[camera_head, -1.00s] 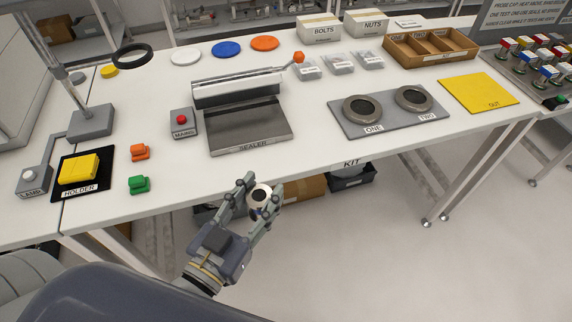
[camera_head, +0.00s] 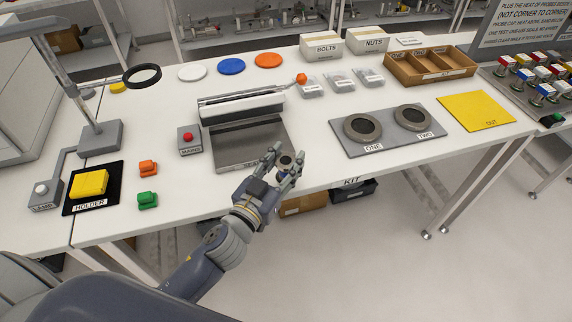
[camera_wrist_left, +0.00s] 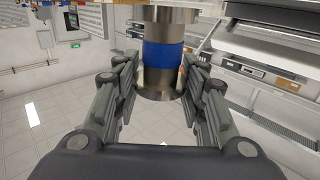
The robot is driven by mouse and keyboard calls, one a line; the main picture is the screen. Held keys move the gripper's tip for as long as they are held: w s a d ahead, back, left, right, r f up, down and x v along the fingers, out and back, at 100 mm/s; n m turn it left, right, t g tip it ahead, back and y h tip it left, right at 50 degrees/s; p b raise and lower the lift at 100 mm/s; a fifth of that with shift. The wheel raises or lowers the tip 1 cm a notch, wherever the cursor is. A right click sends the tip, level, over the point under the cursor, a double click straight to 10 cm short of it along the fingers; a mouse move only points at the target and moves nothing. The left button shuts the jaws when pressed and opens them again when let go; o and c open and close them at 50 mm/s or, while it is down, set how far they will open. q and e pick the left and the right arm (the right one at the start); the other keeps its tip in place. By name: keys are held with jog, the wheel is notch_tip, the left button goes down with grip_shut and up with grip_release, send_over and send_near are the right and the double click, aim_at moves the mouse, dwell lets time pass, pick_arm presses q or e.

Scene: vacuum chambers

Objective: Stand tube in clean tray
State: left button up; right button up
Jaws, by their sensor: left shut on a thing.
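The tube (camera_wrist_left: 162,55) is a metal cylinder with a blue band and wider metal ends, seen close in the left wrist view. My left gripper (camera_head: 287,155) is shut on it, with a finger on each side. In the head view the tube's round end (camera_head: 286,160) shows between the fingers, by the table's front edge, just right of the sealer. No tray labelled clean can be read in view. A grey plate (camera_head: 385,149) with two dark round rings marked ONE and TWO lies on the table to the right. My right gripper is not in view.
The sealer (camera_head: 240,146) is just left of the gripper. A yellow OUT mat (camera_head: 475,111) and a divided brown box (camera_head: 432,68) are at the right. A lamp stand (camera_head: 100,138) and a yellow block on the holder (camera_head: 90,183) are at the left. The table's front middle is mostly clear.

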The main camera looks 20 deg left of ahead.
aim_at(282, 175)
pick_arm(q)
jog(key=shift+w, duration=0.25)
jog(key=shift+f+b, duration=0.4)
jog(key=shift+f, duration=1.35)
jog(key=shift+f, duration=0.15)
jog(key=o, duration=1.3)
jog(key=shift+s, duration=0.15)
